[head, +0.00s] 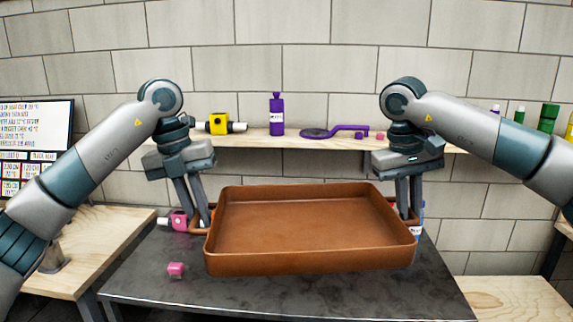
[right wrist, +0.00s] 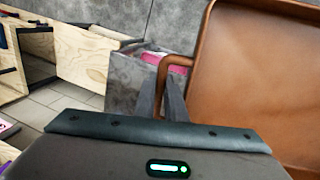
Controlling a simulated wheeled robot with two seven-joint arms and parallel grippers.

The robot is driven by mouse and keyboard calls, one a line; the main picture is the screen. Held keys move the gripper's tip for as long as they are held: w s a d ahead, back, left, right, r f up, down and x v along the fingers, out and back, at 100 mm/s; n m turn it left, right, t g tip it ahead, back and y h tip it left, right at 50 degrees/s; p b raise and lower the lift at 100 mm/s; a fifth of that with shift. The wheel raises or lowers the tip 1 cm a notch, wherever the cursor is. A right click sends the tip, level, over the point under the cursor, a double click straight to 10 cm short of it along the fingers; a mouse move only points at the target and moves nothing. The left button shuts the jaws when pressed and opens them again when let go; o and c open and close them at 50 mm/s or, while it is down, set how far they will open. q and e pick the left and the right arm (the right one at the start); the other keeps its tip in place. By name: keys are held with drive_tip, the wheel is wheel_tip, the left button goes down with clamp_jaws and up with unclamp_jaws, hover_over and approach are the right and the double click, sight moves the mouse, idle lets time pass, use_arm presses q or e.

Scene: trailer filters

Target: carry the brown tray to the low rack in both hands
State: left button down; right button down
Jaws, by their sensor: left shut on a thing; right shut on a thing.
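The brown tray (head: 310,225) is an empty rectangular pan with raised walls and a loop handle at each end. It is in the middle of the head view, over the dark table top. My left gripper (head: 202,222) is shut on its left handle. My right gripper (head: 409,216) is shut on its right handle. In the right wrist view the fingers (right wrist: 172,105) close around the handle (right wrist: 165,72) beside the tray wall (right wrist: 205,50). The tray looks roughly level. I cannot tell whether its underside touches the table. The low rack is not clearly identifiable.
The dark table (head: 290,290) holds a small pink block (head: 176,269) and a pink item (head: 178,221) beside my left gripper. A wall shelf (head: 300,143) behind holds a yellow item (head: 218,123), a purple bottle (head: 277,114) and a purple tool (head: 335,131). A wooden bench (head: 90,245) stands left.

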use_arm(q)
drive_tip(key=shift+s, duration=0.1)
use_arm(e)
drive_tip(key=shift+s+d, duration=0.1)
